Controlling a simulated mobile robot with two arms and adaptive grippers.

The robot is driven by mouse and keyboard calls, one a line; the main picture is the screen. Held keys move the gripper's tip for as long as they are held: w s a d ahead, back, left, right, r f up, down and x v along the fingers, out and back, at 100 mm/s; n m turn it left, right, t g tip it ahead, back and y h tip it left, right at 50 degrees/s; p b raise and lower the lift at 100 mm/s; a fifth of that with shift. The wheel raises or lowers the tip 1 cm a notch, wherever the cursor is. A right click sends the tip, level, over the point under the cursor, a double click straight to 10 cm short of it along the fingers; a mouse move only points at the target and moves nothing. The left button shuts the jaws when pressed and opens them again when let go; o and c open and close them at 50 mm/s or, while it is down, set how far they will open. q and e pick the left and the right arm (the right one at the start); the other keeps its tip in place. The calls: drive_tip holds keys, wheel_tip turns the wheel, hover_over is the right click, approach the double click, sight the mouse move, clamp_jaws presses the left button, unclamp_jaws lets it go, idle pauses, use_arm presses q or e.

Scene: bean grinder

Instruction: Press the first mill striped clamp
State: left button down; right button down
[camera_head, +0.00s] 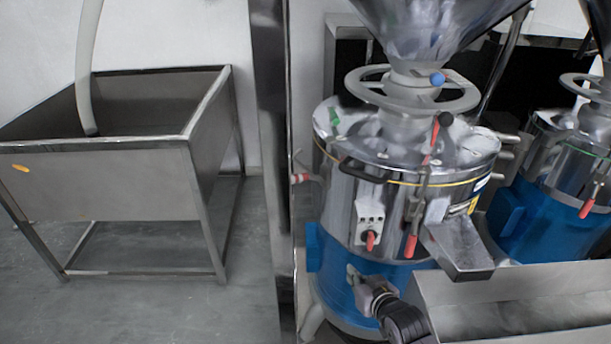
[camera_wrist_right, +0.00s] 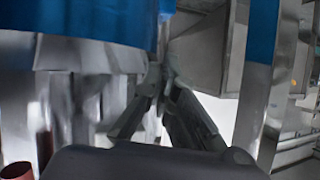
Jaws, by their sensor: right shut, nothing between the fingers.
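The first mill (camera_head: 335,205) is a steel drum with a blue lower band, and it stands right of centre in the head view. On its front a long clamp (camera_head: 424,190) runs down to a red handle (camera_head: 411,245). A small red-and-white clamp (camera_head: 300,178) sticks out at its left side. I cannot tell for sure which one is the striped clamp. My right gripper (camera_head: 353,275) is low in front of the blue band, below both clamps and apart from them. Its fingers are together and empty; they also show in the wrist view (camera_wrist_right: 160,76). My left gripper is out of view.
A switch box (camera_head: 370,222) with a red lever sits on the mill's front, above my right gripper. A spout (camera_head: 460,248) juts out over a steel trough (camera_head: 510,290) at the right. A second mill (camera_head: 545,220) stands farther right. A steel sink (camera_head: 110,180) is at the left; the floor before it is clear.

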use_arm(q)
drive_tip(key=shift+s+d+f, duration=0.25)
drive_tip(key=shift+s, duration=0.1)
use_arm(e)
drive_tip(key=a+r+n+t+y, duration=0.1)
drive_tip(key=a+r+t+y, duration=0.1)
drive_tip(key=r, duration=1.1)
drive_tip(key=w+a+r+n+t+y, duration=0.1)
drive_tip(key=a+r+t+y, duration=0.1)
drive_tip(key=r, duration=1.2)
drive_tip(key=shift+a+r+y, duration=0.3)
drive_tip(key=shift+a+y, duration=0.3)
drive_tip(key=shift+a, duration=0.45)
drive_tip(key=shift+w, duration=0.15)
hover_over(304, 175)
drive_tip(key=v, duration=0.4)
drive_tip(key=shift+w+a+f+p, duration=0.1)
drive_tip(key=shift+a+f+p, duration=0.1)
drive_tip(key=shift+a+f, duration=0.3)
drive_tip(key=shift+w+a+f+p, duration=0.1)
drive_tip(key=shift+a+f+p, duration=0.05)
drive_tip(key=shift+f, duration=0.55)
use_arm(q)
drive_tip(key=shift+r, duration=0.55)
use_arm(e)
drive_tip(key=shift+a+f, duration=0.15)
drive_tip(key=shift+f, duration=0.3)
drive_tip(key=shift+a+f+n, duration=0.15)
drive_tip(key=shift+f+n, duration=0.05)
drive_tip(key=shift+n, duration=0.2)
